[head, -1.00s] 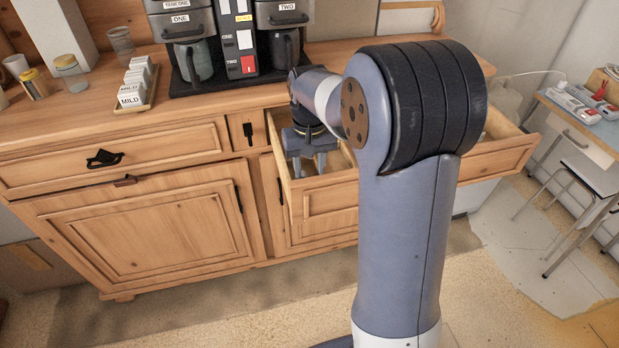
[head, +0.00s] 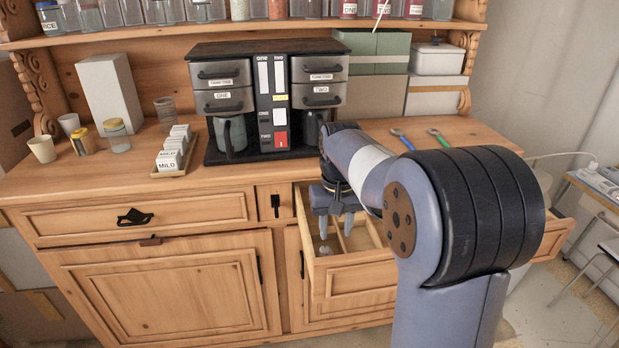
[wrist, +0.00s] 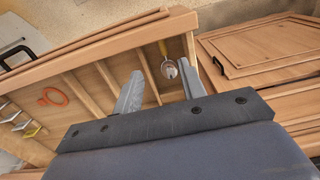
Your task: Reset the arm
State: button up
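My arm reaches over the open drawer (head: 352,287) in the dresser. My gripper (head: 335,229) points down, low over the drawer's left compartment. In the wrist view my gripper (wrist: 160,85) has its two fingers apart, with nothing held between them. A small tool with a yellow handle and a round pale head (wrist: 169,69) lies in the compartment beyond the fingertips. My arm hides much of the drawer's right part in the head view.
The drawer has wooden dividers; an orange ring (wrist: 52,96) lies in another compartment. A double coffee machine (head: 272,100) stands on the dresser top behind the arm. Wrenches (head: 402,139) lie to its right, and a tray of MILD boxes (head: 172,150) to its left.

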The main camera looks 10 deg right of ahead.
notch_tip(320, 180, down, 10)
jog(key=shift+r+p, duration=0.1)
jog(key=shift+p, duration=0.3)
jog(key=shift+r+p, duration=1.15)
jog(key=shift+r, duration=0.4)
jog(key=shift+f, duration=0.1)
